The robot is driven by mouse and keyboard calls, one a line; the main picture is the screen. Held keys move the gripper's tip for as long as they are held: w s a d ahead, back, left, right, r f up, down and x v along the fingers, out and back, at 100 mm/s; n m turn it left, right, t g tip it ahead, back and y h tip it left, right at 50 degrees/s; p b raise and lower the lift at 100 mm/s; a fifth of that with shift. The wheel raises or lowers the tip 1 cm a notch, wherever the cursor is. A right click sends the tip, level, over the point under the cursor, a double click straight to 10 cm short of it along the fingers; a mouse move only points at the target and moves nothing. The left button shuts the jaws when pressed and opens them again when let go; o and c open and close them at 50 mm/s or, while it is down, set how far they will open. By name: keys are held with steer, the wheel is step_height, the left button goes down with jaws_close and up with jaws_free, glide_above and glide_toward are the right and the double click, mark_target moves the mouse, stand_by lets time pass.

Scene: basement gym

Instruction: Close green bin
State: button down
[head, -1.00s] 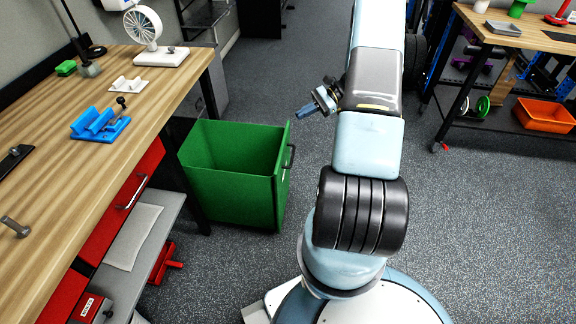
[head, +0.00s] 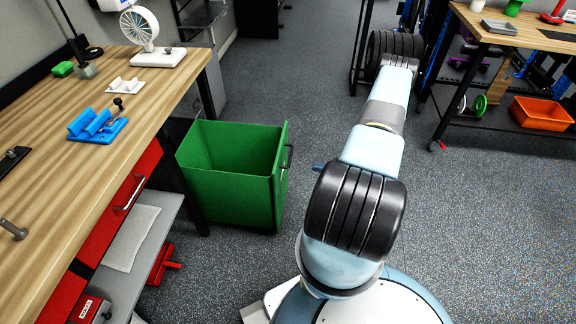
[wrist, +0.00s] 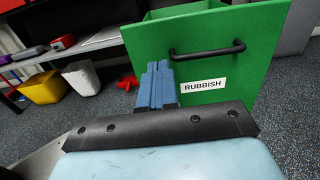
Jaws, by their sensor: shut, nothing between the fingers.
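The green bin (head: 230,185) stands pulled out from under the left workbench, its open top facing up and empty as far as I can see. Its front panel with a black handle (head: 288,157) faces right. In the wrist view the green front panel (wrist: 265,65) fills the upper right, with the black handle (wrist: 207,50) and a white "RUBBISH" label. My gripper (wrist: 158,68) has its blue fingers shut and empty, pointing at the panel just left of the label and below the handle's left end. I cannot tell whether they touch it. In the head view my arm mostly hides the gripper; a blue tip (head: 318,167) shows.
The wooden workbench (head: 165,85) with red drawers (head: 125,195) is at left. A bench leg stands beside the bin. A second bench with an orange tray (head: 543,112) is at right. Open speckled floor lies between. A yellow container (wrist: 44,88) shows in the wrist view.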

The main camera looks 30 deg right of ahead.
mark_target(289, 165)
steer(key=x, duration=1.2)
steer(key=shift+w+a+f, duration=0.1)
steer(key=shift+w+a, duration=0.05)
steer(key=shift+a, duration=0.15)
steer(key=shift+w+a, duration=0.35)
steer(key=shift+a, duration=0.15)
